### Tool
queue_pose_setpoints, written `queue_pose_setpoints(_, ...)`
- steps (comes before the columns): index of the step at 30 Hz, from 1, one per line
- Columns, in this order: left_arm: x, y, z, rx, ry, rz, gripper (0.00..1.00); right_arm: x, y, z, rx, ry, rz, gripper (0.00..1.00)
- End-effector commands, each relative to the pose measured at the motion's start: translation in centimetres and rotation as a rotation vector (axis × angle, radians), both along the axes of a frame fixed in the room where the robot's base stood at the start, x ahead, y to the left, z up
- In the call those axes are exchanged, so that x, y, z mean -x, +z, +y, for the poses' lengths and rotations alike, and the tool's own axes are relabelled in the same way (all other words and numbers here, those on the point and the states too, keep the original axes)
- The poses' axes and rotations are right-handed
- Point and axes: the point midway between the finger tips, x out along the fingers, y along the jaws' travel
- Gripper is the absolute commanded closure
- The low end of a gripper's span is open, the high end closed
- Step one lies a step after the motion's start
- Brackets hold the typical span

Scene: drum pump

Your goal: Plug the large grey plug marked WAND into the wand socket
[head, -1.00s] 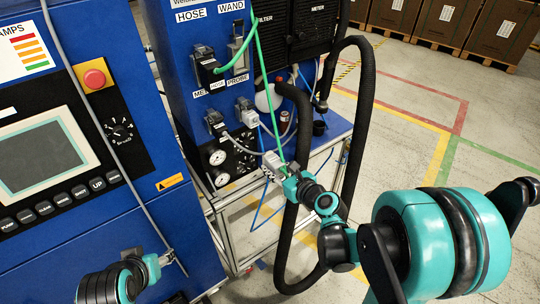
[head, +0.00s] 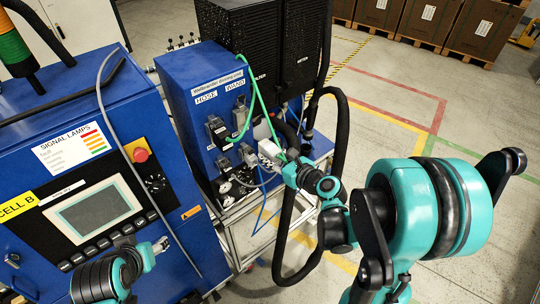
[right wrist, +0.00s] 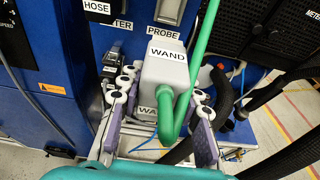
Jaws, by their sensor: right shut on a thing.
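The large grey plug (right wrist: 165,72) marked WAND fills the middle of the right wrist view, with a green cable running from it. My right gripper (right wrist: 160,95) is shut on it, one finger on each side. In the head view the plug (head: 270,149) and right gripper (head: 284,164) are in front of the blue pump cabinet, below and right of the wand socket (head: 240,112). That socket sits under the WAND label and looks empty; the plug is apart from it. My left gripper (head: 160,244) is by the control cabinet; its finger state is unclear.
A black plug (head: 217,131) sits under the HOSE label. Smaller connectors (head: 247,154) and gauges are below. A thick black hose (head: 340,130) loops right of the right gripper. The control cabinet (head: 185,165) stands at left. Open floor (head: 400,170) lies to the right.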

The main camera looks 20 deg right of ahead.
Motion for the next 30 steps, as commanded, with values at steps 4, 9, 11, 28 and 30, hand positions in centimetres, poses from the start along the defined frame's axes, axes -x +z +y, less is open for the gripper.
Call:
queue_pose_setpoints(4, 0.0, 3.2, 0.0, 0.000, 0.000, 0.000, 0.48, 0.0, 3.1, -0.2, -0.001, 0.004, -0.001, 1.00)
queue_pose_setpoints(9, 0.0, 4.0, 0.0, 0.000, 0.000, 0.000, 0.48, -0.1, 3.9, -0.2, -0.002, 0.007, -0.002, 1.00)
queue_pose_setpoints(11, 0.0, 4.1, 0.0, 0.000, 0.000, 0.000, 0.48, -0.2, 3.9, -0.2, -0.001, 0.007, -0.001, 1.00)
queue_pose_setpoints(28, 0.0, 4.6, 0.0, 0.000, 0.000, 0.000, 0.48, -4.0, 3.9, 1.2, 0.000, 0.009, -0.001, 1.00)
queue_pose_setpoints(30, 0.0, 4.7, 0.0, 0.000, 0.000, 0.000, 0.48, -4.5, 3.9, 1.4, -0.001, 0.008, -0.001, 1.00)
